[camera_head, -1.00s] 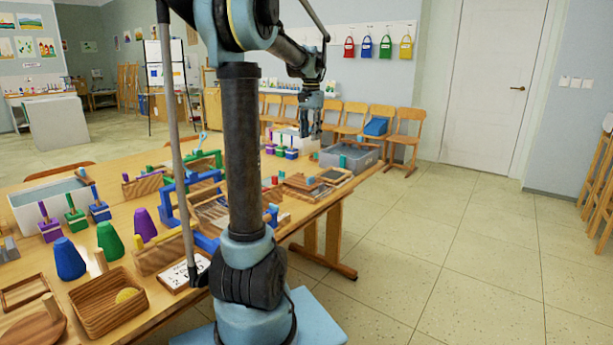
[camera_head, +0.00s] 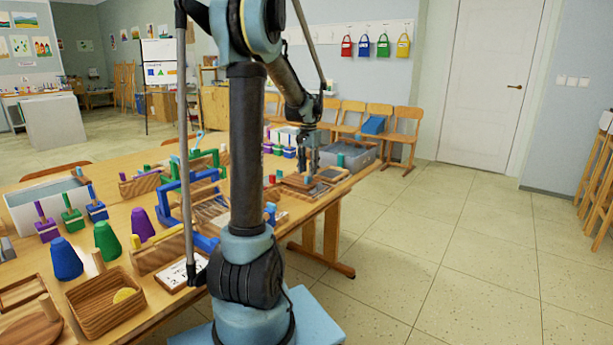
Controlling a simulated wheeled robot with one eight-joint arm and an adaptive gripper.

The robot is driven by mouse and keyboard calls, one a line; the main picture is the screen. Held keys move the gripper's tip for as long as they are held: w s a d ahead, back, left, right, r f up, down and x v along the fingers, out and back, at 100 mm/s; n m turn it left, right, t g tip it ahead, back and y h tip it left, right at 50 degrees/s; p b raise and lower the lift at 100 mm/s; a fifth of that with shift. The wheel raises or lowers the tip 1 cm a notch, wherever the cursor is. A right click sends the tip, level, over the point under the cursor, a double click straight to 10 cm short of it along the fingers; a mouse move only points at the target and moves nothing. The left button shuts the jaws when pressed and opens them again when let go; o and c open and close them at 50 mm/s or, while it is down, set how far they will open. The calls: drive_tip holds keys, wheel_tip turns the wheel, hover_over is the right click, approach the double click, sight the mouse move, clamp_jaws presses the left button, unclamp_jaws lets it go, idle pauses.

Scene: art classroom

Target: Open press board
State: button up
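A low stack of wooden boards (camera_head: 299,188), which looks like the press board, lies near the right edge of the long table (camera_head: 318,208). A small teal piece shows on top of it, and its lid looks lowered. My gripper (camera_head: 308,172) points down just above the boards. Its two fingers look apart with nothing between them. Contact with the board is too small to tell.
A framed panel (camera_head: 331,174) and a grey bin (camera_head: 347,155) are close by on the right. Blue frames (camera_head: 188,188) stand left of my arm column. Wooden chairs (camera_head: 378,125) line the back wall. The floor (camera_head: 455,240) at right is clear.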

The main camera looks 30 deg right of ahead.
drive_tip(key=shift+f, duration=1.3)
clamp_jaws()
drive_tip(key=shift+r, duration=0.1)
